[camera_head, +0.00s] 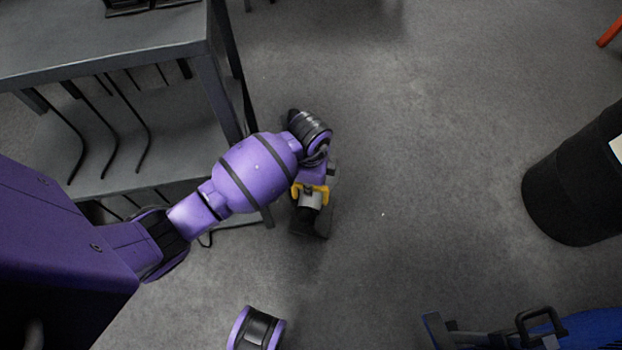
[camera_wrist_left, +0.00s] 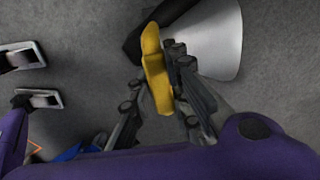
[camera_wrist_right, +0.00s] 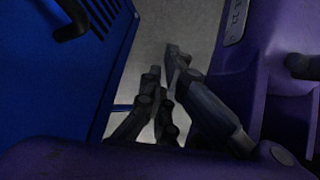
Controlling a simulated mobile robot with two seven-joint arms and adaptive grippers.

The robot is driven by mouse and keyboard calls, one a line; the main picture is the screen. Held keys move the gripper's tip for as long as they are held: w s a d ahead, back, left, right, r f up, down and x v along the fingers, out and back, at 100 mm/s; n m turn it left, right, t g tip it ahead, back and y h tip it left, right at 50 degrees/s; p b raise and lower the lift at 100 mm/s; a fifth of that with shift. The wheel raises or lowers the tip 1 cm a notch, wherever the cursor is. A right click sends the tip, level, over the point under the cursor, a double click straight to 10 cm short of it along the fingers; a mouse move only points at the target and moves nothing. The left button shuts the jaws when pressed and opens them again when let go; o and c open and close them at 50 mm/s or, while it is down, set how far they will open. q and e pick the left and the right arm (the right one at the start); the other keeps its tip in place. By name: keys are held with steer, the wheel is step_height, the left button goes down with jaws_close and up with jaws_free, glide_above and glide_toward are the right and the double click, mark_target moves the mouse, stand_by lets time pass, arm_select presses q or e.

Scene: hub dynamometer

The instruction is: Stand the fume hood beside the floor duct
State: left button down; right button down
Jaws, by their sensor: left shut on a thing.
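The fume hood shows in the head view as a small piece with a yellow grip, a grey body (camera_head: 311,200) and a dark part below it. In the left wrist view its pale grey flared body (camera_wrist_left: 215,45) and yellow grip (camera_wrist_left: 155,68) are close up. My left gripper (camera_head: 314,187) is shut on the yellow grip, with a finger on each side (camera_wrist_left: 160,80). My right gripper (camera_wrist_right: 165,75) shows in the right wrist view with its fingers together and nothing between them. I cannot clearly pick out the floor duct.
A grey table (camera_head: 120,45) with a lower shelf stands left, close to my left arm. A black barrel (camera_head: 575,190) with a pale label stands at the right. A blue object (camera_head: 590,330) is at lower right; blue also shows beside my right gripper (camera_wrist_right: 50,80). The middle floor is clear.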

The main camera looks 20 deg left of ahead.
arm_select(q)
steer(key=shift+w+r, duration=0.2)
steer(key=shift+w, duration=0.05)
steer(key=shift+f, duration=0.1)
steer(key=c, duration=1.7)
jaws_free()
steer(key=shift+s+f, duration=0.1)
steer(key=shift+s, duration=0.05)
steer(key=shift+o, duration=0.2)
